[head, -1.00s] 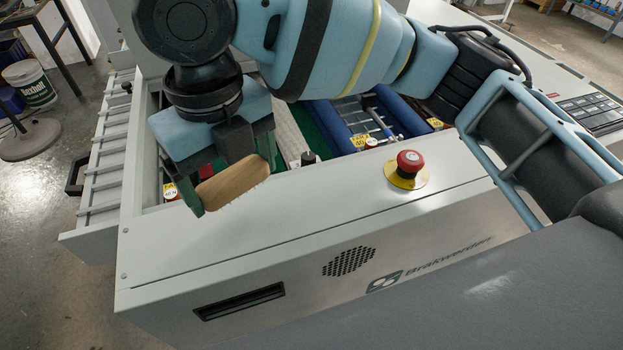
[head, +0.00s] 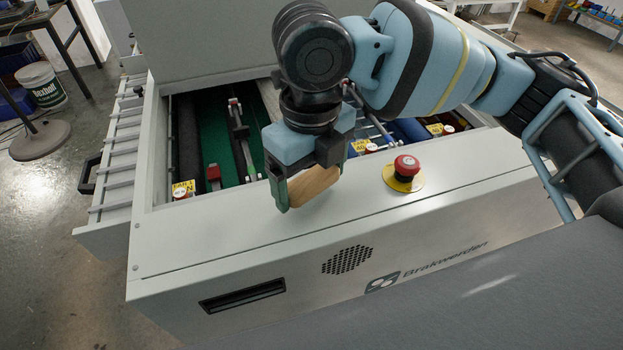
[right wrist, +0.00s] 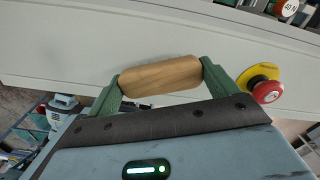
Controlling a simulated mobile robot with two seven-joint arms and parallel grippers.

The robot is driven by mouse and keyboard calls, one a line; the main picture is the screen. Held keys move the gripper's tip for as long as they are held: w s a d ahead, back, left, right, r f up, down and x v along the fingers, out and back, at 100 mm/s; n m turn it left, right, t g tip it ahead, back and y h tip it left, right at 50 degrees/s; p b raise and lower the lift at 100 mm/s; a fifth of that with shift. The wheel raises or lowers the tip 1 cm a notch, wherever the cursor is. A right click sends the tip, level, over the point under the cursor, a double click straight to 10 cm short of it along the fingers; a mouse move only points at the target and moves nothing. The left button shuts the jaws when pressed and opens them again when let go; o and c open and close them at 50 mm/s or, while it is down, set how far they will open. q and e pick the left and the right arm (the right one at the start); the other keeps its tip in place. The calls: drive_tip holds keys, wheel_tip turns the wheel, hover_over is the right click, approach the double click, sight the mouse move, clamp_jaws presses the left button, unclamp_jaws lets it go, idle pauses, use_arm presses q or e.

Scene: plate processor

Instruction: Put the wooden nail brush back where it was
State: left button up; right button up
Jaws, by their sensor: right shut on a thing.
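The wooden nail brush (head: 314,184) is a light brown block with rounded ends. My right gripper (head: 303,190) is shut on it, and the brush is held above the front ledge of the machine. In the right wrist view the brush (right wrist: 160,76) sits between the two green fingers of the right gripper (right wrist: 161,80), gripped at its ends. The gripper hides part of the brush in the head view. My left gripper is not in view.
A red emergency stop button (head: 406,166) on a yellow base stands just right of the brush. Behind the ledge is the machine's open bay (head: 215,140) with rollers and rails. The pale ledge (head: 205,235) to the left is clear.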

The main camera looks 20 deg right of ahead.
sight(311, 179)
drive_tip(key=shift+f, duration=0.55)
drive_tip(key=shift+f, duration=0.1)
drive_tip(key=o, duration=0.7)
wheel_tip(311, 179, up, 12)
drive_tip(key=shift+r, duration=0.15)
